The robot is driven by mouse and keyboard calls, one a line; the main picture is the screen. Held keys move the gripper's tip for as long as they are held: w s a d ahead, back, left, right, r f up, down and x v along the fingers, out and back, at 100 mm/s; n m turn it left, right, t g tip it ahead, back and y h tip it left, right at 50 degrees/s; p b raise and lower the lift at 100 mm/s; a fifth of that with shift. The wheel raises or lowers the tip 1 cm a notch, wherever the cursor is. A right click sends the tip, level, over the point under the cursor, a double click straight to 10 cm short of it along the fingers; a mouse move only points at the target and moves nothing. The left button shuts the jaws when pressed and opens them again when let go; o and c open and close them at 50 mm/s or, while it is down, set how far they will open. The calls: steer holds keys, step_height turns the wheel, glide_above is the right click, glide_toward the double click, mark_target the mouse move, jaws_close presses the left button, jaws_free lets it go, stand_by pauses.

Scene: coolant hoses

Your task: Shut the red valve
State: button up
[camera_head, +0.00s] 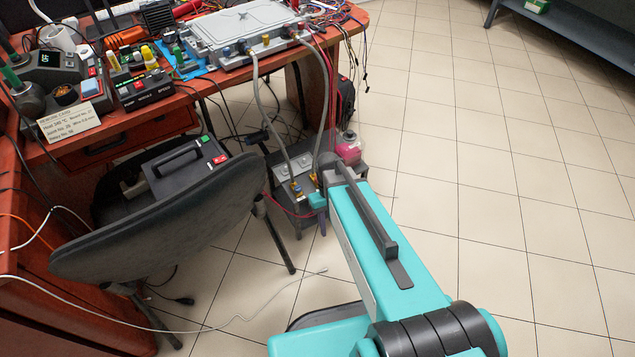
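I cannot clearly make out a red valve. A flat silver cold plate (243,28) lies on the desk, with small coloured fittings along its front edge that are too small to tell apart. Two grey hoses (262,108) run from it down to a dark floor unit (283,169) with blue and yellow-orange fittings on top. My turquoise arm reaches from the bottom right to just beside this unit and covers part of it. The fingers of my gripper cannot be made out; the end of the arm is largely hidden behind its own link.
A dark chair (165,222) stands left of the floor unit, with a black box (187,164) behind its backrest. A pink container (347,150) is right of the unit. The red desk (150,122) is crowded with tools and cables. A white cable lies on the floor. Tiled floor is clear at right.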

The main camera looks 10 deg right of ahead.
steer(key=w+r+n+t+b, duration=0.3)
steer(key=w+r+b, duration=1.3)
steer(key=w, duration=0.4)
steer(key=shift+a+r, duration=0.15)
steer(key=shift+r, duration=0.1)
steer(key=shift+f, duration=0.2)
step_height(320, 180, down, 14)
steer(key=b, duration=0.6)
steer(key=shift+r+b, duration=0.2)
steer(key=shift+b, duration=0.2)
steer(key=shift+r, duration=0.1)
jaws_close()
